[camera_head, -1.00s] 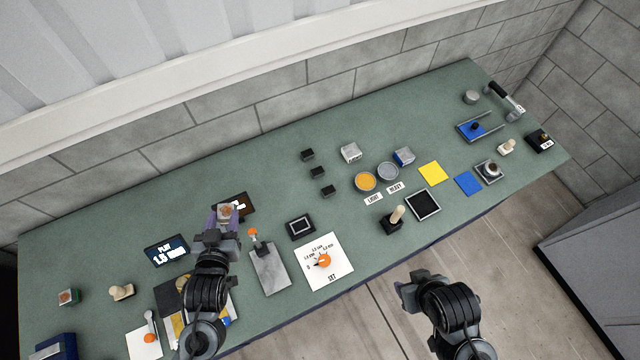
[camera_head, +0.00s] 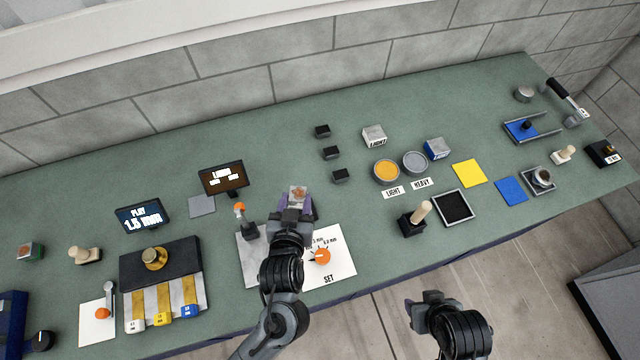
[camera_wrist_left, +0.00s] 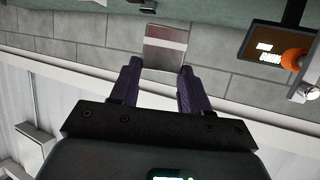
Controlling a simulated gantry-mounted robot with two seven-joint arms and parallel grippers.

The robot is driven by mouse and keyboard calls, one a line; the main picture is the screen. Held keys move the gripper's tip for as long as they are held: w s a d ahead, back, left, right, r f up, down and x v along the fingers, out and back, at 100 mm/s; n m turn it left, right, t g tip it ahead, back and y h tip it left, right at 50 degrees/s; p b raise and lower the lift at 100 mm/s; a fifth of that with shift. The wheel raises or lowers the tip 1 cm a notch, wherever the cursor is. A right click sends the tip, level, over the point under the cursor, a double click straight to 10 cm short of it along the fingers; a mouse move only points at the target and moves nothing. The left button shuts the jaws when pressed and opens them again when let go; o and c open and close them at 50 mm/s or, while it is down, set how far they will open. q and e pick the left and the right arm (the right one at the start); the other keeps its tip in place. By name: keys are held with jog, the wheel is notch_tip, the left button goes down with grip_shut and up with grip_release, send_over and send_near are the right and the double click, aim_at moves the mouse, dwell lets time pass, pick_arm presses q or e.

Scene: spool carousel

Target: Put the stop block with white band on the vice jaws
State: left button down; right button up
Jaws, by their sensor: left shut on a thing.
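My left gripper (camera_head: 298,196) is shut on the stop block with white band (camera_wrist_left: 165,47), which sits between its fingertips in the left wrist view. The block is brownish-grey with a pale band across it; its top also shows at the fingertips in the head view (camera_head: 298,190). The gripper is over the bench, just behind the white SET card (camera_head: 335,268). I cannot single out the vice jaws for sure; a blue piece between two metal rails (camera_head: 520,130) stands at the far right. My right gripper (camera_head: 418,304) is in front of the bench, its finger gap unclear.
The back-left bench is clear.

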pick_arm(q)
jog(key=shift+w+d+f, duration=0.1)
jog(key=shift+d+f, duration=0.1)
jog(key=shift+w+f+b, duration=0.2)
jog(key=shift+b, duration=0.1)
jog(key=w+a+f, duration=0.2)
jog(key=w+a+f+b, duration=0.1)
jog(key=w+a+f, duration=0.1)
jog(key=w, duration=0.1)
jog(key=w+a+f, duration=0.2)
jog(key=w+a, duration=0.1)
jog(key=shift+w+f, duration=0.25)
jog(key=shift+f+b, duration=0.4)
jog(key=shift+f, duration=1.6)
jog(key=shift+f, duration=0.1)
jog(key=c, duration=0.5)
grip_release()
jog(key=shift+f, duration=0.15)
